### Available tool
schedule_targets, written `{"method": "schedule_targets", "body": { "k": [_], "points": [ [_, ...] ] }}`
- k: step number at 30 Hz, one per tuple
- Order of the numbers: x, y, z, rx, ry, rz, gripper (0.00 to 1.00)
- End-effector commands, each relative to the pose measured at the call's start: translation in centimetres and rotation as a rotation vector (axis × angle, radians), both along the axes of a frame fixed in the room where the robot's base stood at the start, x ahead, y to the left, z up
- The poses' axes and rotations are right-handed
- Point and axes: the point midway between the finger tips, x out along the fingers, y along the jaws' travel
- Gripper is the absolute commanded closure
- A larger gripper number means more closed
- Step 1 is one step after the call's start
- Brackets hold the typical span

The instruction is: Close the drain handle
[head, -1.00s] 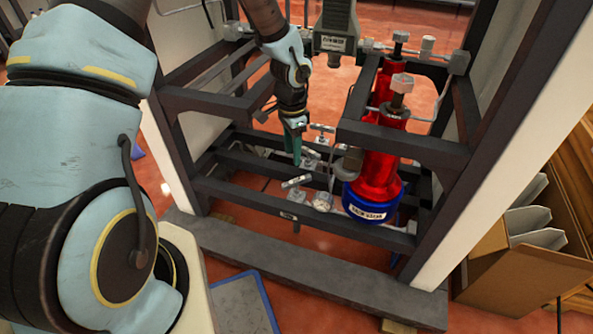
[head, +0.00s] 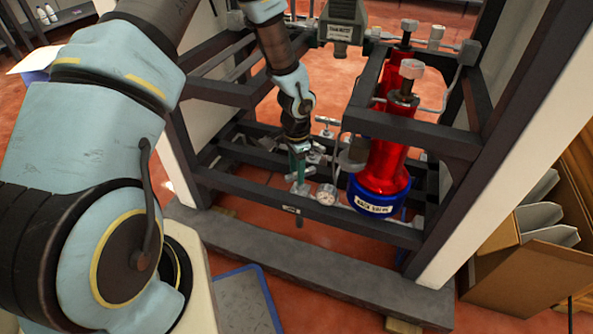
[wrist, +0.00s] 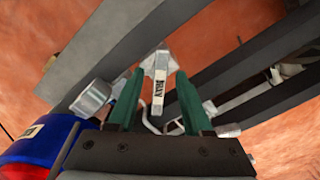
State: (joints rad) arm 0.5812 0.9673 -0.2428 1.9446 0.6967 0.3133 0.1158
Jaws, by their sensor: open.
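The labelled silver drain handle (wrist: 161,88) lies between my two green fingers in the wrist view, pointing lengthwise from its valve body (wrist: 158,60) toward the palm. My gripper (wrist: 157,80) is open, with a finger on each side of the handle. Gaps show beside the handle, so it does not look clamped. In the head view my gripper (head: 298,175) reaches down inside the dark frame at the lower front rail. It hides most of the handle there; the valve body (head: 300,189) shows just below the fingers.
A round gauge (head: 326,195) sits close right of my gripper. A red cylinder (head: 384,165) with a blue base (head: 374,203) stands further right. The dark frame's lower front rail (head: 250,194) runs beside the valve. Another valve handle (head: 326,121) is behind.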

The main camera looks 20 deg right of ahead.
Motion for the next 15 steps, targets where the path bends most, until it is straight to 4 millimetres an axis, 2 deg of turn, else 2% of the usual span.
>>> {"method": "schedule_targets", "body": {
  "k": [2,15],
  "points": [
    [0.01,0.00,0.02,0.000,0.000,0.000,0.50],
    [0.01,0.01,0.04,0.000,0.000,0.000,0.98]
  ]
}}
